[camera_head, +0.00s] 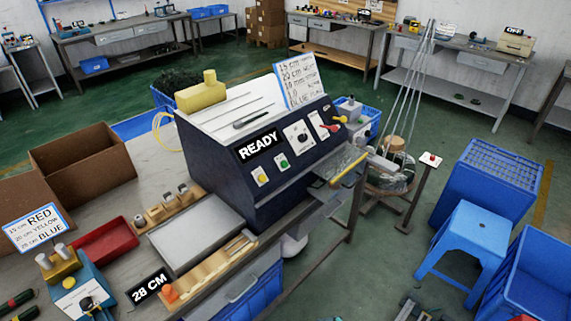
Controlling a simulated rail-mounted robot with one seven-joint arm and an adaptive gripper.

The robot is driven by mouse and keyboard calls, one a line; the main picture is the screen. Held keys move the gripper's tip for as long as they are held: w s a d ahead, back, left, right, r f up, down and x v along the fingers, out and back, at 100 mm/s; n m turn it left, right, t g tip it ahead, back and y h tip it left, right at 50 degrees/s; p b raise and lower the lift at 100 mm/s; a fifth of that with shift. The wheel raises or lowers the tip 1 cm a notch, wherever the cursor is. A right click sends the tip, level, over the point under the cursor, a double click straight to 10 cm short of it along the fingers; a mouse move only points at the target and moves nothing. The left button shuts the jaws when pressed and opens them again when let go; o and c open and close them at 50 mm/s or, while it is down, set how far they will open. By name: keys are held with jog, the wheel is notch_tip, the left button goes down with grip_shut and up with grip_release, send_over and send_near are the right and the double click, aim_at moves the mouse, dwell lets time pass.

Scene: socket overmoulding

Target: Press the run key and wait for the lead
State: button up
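A dark blue and white machine (290,150) stands on the bench, and its display (259,146) reads READY. Its sloped front panel carries a yellow key (261,177), a green key (282,161), a round dial (298,133) and red and yellow levers (329,127). I cannot read which key is the run key. A yellow cable (158,130) loops at the machine's left rear, beside a yellow block on top. An empty-looking tray with a yellow edge (347,168) sticks out at the machine's right. I see no finished lead.
In front of the machine lie a grey plate (196,238), a wooden rack (215,275) and a 28 CM sign (148,286). A red tray (105,243) and a blue device (82,290) stand left. A blue stool (465,240) and blue crates (490,185) are on the floor right.

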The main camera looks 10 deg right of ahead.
grip_shut()
dwell(1.1)
